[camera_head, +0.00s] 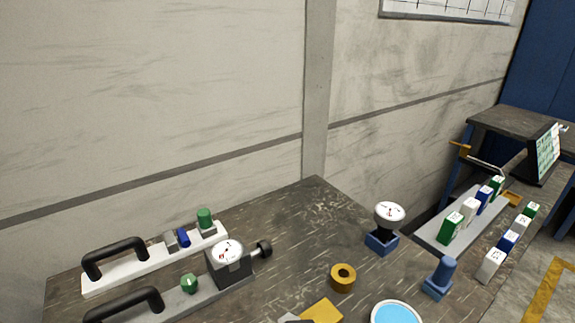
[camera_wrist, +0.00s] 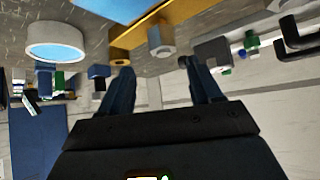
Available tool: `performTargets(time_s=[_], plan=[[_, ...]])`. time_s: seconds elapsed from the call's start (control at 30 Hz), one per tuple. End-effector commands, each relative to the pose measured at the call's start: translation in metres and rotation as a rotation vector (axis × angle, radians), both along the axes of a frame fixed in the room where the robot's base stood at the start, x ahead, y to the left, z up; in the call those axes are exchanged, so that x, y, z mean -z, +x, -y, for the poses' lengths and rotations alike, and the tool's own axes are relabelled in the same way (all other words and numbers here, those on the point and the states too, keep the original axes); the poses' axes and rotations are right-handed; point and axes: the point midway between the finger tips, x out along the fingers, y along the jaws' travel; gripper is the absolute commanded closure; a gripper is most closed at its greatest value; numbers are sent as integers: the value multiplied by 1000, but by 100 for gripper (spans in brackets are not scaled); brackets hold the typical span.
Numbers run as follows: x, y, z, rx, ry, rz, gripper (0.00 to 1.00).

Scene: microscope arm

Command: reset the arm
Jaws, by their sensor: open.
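In the wrist view my gripper (camera_wrist: 156,66) is open, its two dark fingers apart with nothing visible between them. A gold bar (camera_wrist: 135,40), possibly the microscope arm, lies beyond the fingertips, with a grey cylinder (camera_wrist: 160,42) at it; I cannot tell whether anything touches. A white ring with a pale blue face (camera_wrist: 56,42) is left of the fingers. In the head view, a yellow block (camera_head: 322,312) and a round light-blue disc in a white rim (camera_head: 396,313) are cut off by the bottom edge. My gripper is not clearly visible there.
On the worktable (camera_head: 310,215) stand a dial gauge on a blue base (camera_head: 386,225), a brass ring (camera_head: 343,278), a blue post (camera_head: 440,276) and a grey fixture with a dial (camera_head: 228,264). A tray (camera_head: 437,235) holds coloured blocks at right. The table's back middle is clear.

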Motion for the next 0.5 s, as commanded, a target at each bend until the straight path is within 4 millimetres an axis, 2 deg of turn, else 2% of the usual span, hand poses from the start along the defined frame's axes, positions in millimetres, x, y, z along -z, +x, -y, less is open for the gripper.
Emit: performTargets(time_s=[0.13,0.3,0.4,0.5], plan=[[24,-5,35,88,39,-9,36],[57,-25,94,216,86,4,36],[70,-41,116,243,101,25,36],[79,-58,129,239,108,57,36]])
